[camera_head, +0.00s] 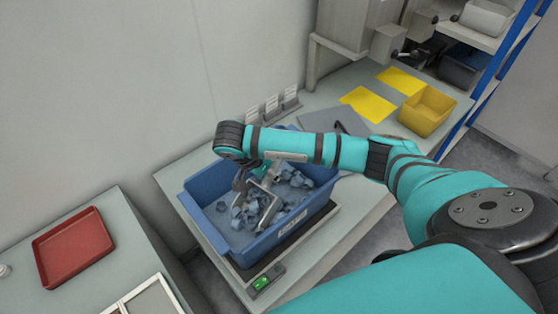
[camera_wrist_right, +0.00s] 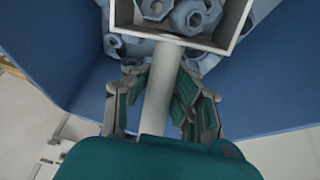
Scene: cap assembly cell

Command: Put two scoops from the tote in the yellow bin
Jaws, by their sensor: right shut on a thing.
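The blue tote (camera_head: 318,214) stands on a scale and holds many loose grey-blue nut-like parts (camera_head: 296,191). My right gripper (camera_wrist_right: 160,100) is shut on the pale handle of a scoop (camera_wrist_right: 157,118), inside the tote. In the wrist view the scoop's square white-rimmed pan lies ahead of the fingers with several parts in or under it; its depth in the pile is unclear. The head view shows the scoop only partly, behind my wrist. The yellow bin (camera_head: 427,110) stands at the back right of the bench, seemingly empty. My left gripper is not in view.
The scale has a lit green display (camera_head: 262,283) at its front. Yellow sheets (camera_head: 368,104) lie left of the bin. Small card holders (camera_head: 272,106) line the wall. A red tray (camera_head: 73,246) sits on the left bench. A shelf rack with blue posts stands at the right.

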